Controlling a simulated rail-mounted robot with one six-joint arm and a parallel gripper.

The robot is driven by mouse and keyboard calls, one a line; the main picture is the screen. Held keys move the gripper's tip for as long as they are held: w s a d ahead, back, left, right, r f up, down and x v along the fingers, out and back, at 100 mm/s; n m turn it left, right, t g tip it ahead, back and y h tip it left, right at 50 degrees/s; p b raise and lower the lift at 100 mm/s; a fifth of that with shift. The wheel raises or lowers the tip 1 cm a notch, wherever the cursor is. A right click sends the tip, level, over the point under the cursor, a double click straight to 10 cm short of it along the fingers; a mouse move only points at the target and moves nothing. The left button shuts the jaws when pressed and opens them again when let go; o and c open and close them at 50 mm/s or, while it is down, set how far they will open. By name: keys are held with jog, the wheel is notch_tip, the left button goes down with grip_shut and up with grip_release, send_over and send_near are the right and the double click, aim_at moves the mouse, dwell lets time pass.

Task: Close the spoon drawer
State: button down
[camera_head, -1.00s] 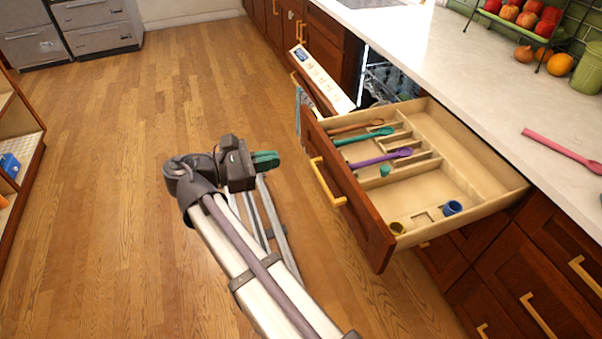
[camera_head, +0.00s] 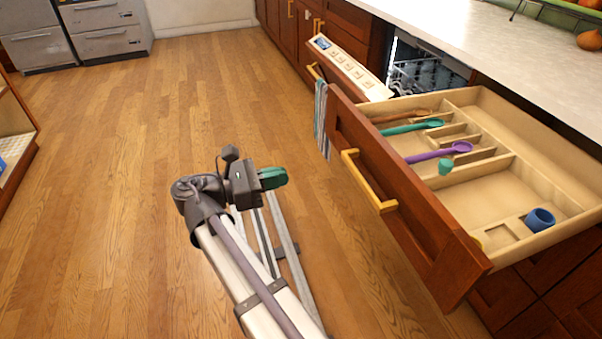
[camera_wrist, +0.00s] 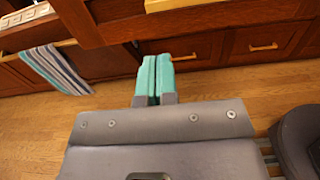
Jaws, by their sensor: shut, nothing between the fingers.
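The spoon drawer (camera_head: 430,205) stands pulled out from the counter on the right in the head view. Its dark wood front has a yellow handle (camera_head: 368,180). Inside, a teal spoon (camera_head: 412,127), a purple spoon (camera_head: 440,154) and a brown spoon (camera_head: 400,116) lie in the divided tray, with a blue cup (camera_head: 539,219) near the front. My gripper (camera_head: 273,178) is shut and empty, over the floor to the left of the drawer front and apart from it. Its teal fingers show in the wrist view (camera_wrist: 156,78), pointing toward the cabinets.
The dishwasher door (camera_head: 350,68) hangs partly open behind the drawer. A striped towel (camera_head: 321,118) hangs beside it and also shows in the wrist view (camera_wrist: 58,70). Grey drawer units (camera_head: 105,30) stand at the far left. The wooden floor (camera_head: 130,180) on the left is clear.

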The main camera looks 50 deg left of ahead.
jog(key=x, duration=1.2)
jog(key=shift+w, duration=0.35)
jog(key=shift+d, duration=0.15)
